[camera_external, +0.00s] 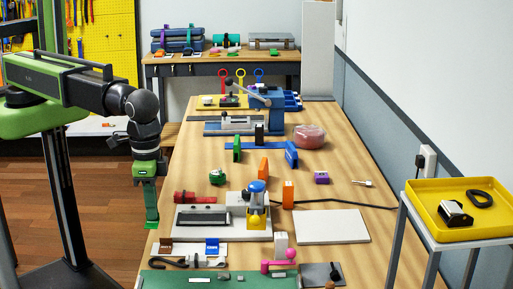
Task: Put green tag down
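My gripper (150,186) points straight down at the left edge of the long wooden table. A green strip, which looks like the green tag (151,212), hangs upright below it, and the gripper appears shut on its top end. The tag's lower end is near the table's left edge; I cannot tell whether it touches anything. The fingertips are small and partly hidden.
The wooden table (335,165) holds a white-based fixture (190,233), a white board (330,226), a small green item (217,177) and a green mat (175,280). A yellow tray (430,205) stands at right. Bare wood lies right of centre.

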